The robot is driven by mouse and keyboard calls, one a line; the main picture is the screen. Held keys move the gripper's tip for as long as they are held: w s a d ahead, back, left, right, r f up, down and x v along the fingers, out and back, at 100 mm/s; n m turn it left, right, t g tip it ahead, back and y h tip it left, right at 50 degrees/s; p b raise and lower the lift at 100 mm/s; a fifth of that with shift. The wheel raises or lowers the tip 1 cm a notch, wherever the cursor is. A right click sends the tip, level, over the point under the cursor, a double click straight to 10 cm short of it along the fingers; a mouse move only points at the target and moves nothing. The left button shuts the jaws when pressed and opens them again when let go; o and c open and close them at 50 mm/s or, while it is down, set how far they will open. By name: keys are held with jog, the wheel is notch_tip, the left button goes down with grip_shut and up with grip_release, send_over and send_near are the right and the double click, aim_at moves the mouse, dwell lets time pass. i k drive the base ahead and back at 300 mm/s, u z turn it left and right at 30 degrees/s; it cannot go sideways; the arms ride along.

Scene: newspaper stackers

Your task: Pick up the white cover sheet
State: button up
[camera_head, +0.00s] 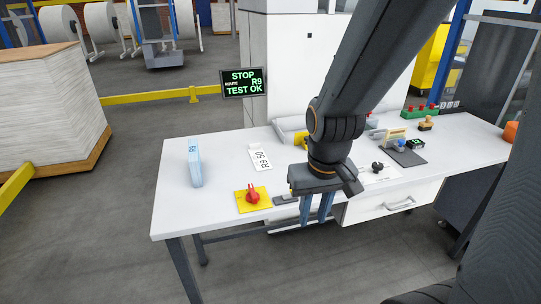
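A white sheet (260,158) printed "R9 50" lies on the white table, left of my arm; it looks like the cover sheet. Another white piece (378,173) with a small dark knob on it lies right of my arm, partly hidden by it. My gripper (317,211) hangs at the table's front edge, to the right of and nearer than the printed sheet. Its two blue fingers point down with a gap between them, and I see nothing held. My gripper is apart from the printed sheet.
The table (215,215) also bears a pale blue upright block (195,162), a yellow plate with a red knob (252,197), and a dark pad (403,156). Rolls lie behind the arm. A display (243,82) reads "STOP ROUTE R9 TEST OK". A drawer (390,204) is under the table.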

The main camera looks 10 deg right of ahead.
aim_at(259, 158)
jog(key=z, duration=0.15)
jog(key=i, duration=0.6)
jog(key=u, duration=0.65)
jog(key=i, duration=0.45)
jog(key=u, duration=0.5)
